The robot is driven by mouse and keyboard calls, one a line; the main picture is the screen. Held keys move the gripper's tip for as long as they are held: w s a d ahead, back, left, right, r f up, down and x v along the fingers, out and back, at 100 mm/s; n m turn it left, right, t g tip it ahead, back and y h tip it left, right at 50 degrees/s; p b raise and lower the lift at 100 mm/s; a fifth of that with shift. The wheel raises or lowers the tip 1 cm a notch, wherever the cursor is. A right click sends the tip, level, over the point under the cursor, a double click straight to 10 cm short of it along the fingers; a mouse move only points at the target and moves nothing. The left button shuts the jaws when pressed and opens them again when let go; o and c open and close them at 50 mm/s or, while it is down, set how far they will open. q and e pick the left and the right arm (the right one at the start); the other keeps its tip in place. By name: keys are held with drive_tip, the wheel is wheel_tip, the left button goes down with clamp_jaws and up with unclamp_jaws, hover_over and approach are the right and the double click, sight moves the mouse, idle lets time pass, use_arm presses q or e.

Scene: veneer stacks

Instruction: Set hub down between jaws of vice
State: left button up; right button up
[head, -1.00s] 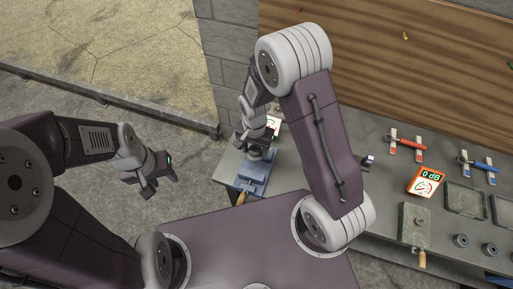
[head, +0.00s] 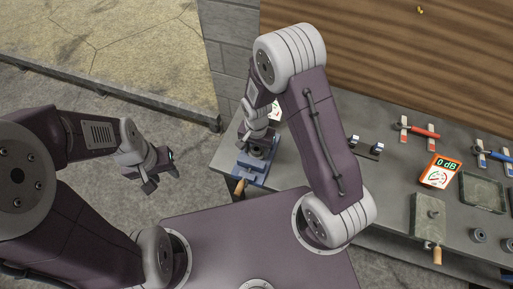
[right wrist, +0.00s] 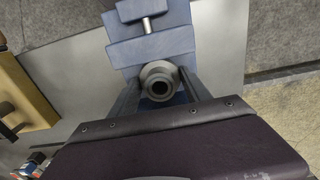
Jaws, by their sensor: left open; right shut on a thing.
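The hub (right wrist: 160,84), a grey stepped ring with a dark bore, is held between the two fingers of my right gripper (right wrist: 160,92) in the right wrist view. The blue vice (right wrist: 152,48) lies right behind and under it, with a screw rod across its gap. In the head view the vice (head: 252,173) stands at the bench's left end, and my right gripper (head: 257,150) is pointed down over it. The hub is hidden there, and I cannot tell whether it touches the vice. My left gripper (head: 151,181) is open and empty, over the floor left of the bench.
The grey bench (head: 390,185) runs right from the vice. A wooden panel stands behind.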

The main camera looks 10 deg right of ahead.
drive_tip(key=shift+f, duration=0.35)
idle(0.4)
drive_tip(key=o, duration=1.7)
drive_tip(key=shift+c, duration=0.2)
wheel_tip(320, 180, up, 9)
drive_tip(key=b, duration=0.1)
